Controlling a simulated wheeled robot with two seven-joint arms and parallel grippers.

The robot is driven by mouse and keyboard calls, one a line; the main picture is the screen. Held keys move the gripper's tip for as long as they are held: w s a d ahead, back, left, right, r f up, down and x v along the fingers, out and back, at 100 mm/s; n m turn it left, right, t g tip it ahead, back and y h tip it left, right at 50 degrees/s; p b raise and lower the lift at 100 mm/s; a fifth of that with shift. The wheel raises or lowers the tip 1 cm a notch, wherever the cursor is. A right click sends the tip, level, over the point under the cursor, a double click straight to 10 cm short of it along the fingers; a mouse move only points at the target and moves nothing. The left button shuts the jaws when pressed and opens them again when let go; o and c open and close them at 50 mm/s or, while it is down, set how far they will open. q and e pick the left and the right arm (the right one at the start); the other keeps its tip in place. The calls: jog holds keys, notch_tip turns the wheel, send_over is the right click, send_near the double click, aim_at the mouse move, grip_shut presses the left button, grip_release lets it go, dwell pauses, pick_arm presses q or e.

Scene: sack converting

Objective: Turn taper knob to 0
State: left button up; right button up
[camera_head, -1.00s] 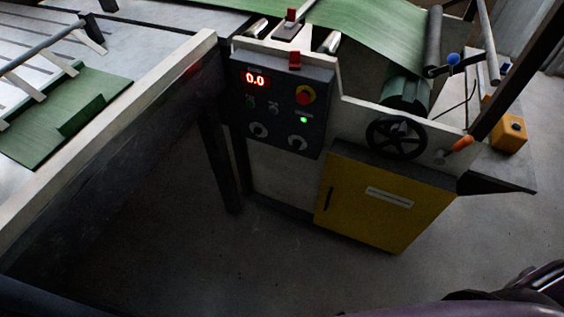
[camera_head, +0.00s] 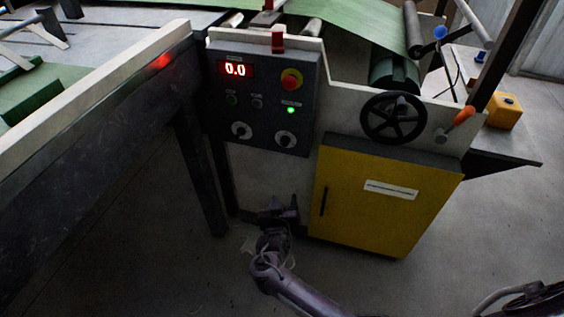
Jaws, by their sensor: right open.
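The dark control panel (camera_head: 262,100) on the machine front carries two round knobs with pale marks, a left knob (camera_head: 241,130) and a right knob (camera_head: 285,139). Their labels are too small to read, so I cannot tell which is the taper knob or its setting. The red display (camera_head: 235,70) above reads 0.0. My right gripper (camera_head: 281,206) is open and empty. It shows below the panel, apart from both knobs, in front of the machine's pale lower plate. My left gripper is not in view.
A red mushroom button (camera_head: 291,79) and a lit green lamp (camera_head: 291,110) share the panel. To its right are a black handwheel (camera_head: 392,118), an orange handle (camera_head: 462,116) and a yellow cabinet (camera_head: 385,200). A long pale-topped rail (camera_head: 95,88) runs on the left.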

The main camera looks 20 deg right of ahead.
aim_at(284, 144)
jog(key=w+a+r+m+t+h+b, duration=0.15)
jog(key=w+r+m+h+b, duration=0.25)
jog(key=r, duration=0.8)
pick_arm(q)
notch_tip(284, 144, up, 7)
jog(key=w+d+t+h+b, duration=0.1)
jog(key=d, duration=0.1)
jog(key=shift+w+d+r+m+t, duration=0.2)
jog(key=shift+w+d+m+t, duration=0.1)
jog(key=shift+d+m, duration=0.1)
pick_arm(e)
jog(key=shift+t, duration=0.25)
jog(key=x, duration=0.7)
jog(key=shift+w+d+r, duration=0.15)
jog(key=shift+w, duration=0.15)
jog(key=c, duration=1)
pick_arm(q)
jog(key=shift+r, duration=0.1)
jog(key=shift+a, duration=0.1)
